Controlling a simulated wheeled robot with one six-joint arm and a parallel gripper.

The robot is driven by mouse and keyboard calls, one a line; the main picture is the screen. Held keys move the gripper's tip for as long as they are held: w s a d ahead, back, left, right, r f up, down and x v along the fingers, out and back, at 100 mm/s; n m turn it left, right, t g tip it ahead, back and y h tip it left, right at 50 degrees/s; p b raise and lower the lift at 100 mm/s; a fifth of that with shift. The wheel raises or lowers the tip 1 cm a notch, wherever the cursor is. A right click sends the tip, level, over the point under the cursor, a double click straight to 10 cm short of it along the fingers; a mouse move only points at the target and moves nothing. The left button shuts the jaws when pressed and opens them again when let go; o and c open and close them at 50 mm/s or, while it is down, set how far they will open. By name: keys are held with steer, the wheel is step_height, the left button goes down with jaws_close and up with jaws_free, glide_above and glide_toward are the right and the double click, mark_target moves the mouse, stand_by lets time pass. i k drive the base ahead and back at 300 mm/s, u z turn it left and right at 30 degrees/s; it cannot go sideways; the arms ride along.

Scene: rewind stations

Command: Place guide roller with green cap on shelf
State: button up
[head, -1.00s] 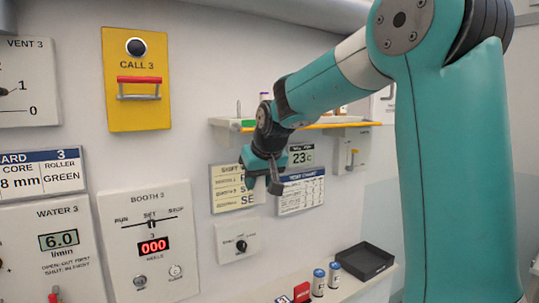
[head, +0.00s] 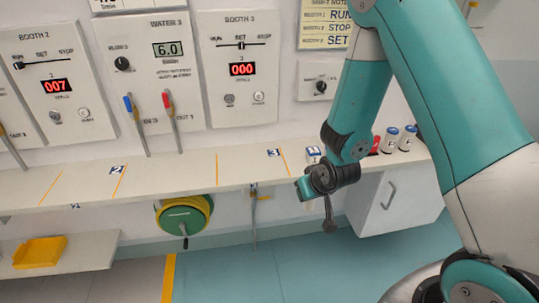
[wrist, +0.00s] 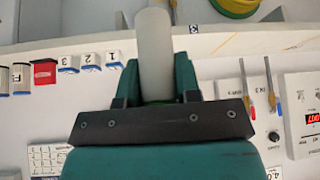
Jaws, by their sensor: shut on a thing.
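In the wrist view my gripper (wrist: 157,75) is shut on a pale grey cylinder, the guide roller (wrist: 155,40), which sticks out beyond the fingertips. A little green shows at its near end between the fingers; I cannot tell whether this is the cap. In the head view my gripper (head: 306,189) is low, at the front edge of the long shelf (head: 195,175). The same shelf crosses the wrist view (wrist: 225,42), which looks upside down.
Numbered blocks (wrist: 90,61), a red block (wrist: 43,71) and capped cylinders (head: 408,138) stand on the shelf. Red- and blue-handled levers (head: 168,102) rise from its back. A green reel (head: 184,215) hangs below. A yellow tray (head: 40,252) sits on a lower shelf (head: 95,250). The long shelf's left stretch is mostly clear.

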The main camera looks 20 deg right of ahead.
mark_target(252, 170)
steer(key=u, duration=0.55)
steer(key=i, duration=1)
steer(key=u, duration=0.15)
